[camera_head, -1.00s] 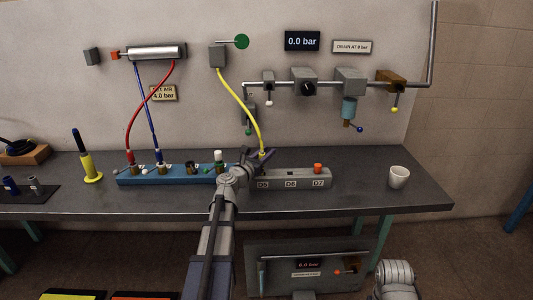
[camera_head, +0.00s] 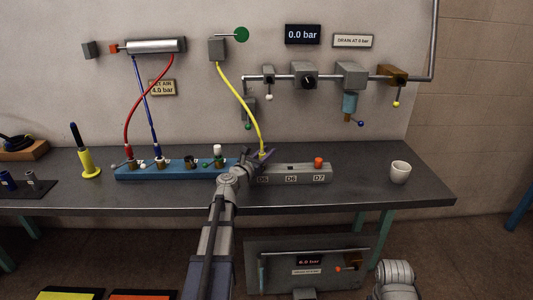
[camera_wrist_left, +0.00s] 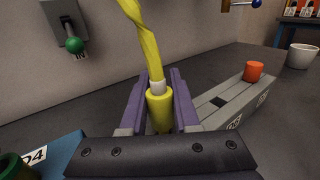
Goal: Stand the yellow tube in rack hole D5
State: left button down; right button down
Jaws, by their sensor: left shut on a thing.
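The yellow tube (camera_head: 236,98) hangs from a grey wall box and runs down to my left gripper (camera_head: 263,155). In the left wrist view, the gripper's purple fingers (camera_wrist_left: 159,104) are shut on the tube's yellow end fitting (camera_wrist_left: 160,110), with a pale collar above it. The fitting is roughly upright. The grey rack (camera_head: 327,174) has labels D5, D6 and D7. The fitting is at the rack's left end, near label D5 (camera_head: 262,181). Hole D5 and the fitting's lower end are hidden, so I cannot tell whether it is in the hole. My right gripper is out of view.
An orange cap (camera_head: 319,162) stands at D7. A blue rack (camera_head: 130,173) with red and blue hose ends is to the left. A white cup (camera_head: 400,172) stands at the right. Pipework with valves (camera_head: 304,75) is on the wall behind. The bench between rack and cup is clear.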

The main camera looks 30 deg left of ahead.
pick_arm(q)
jog(key=shift+f+b, duration=1)
jog(key=shift+f, duration=0.05)
jog(key=c, duration=0.6)
grip_release()
jog(key=shift+s, duration=0.1)
jog(key=s, duration=0.7)
jog(key=shift+s+a, duration=0.15)
jog(key=shift+s, duration=0.2)
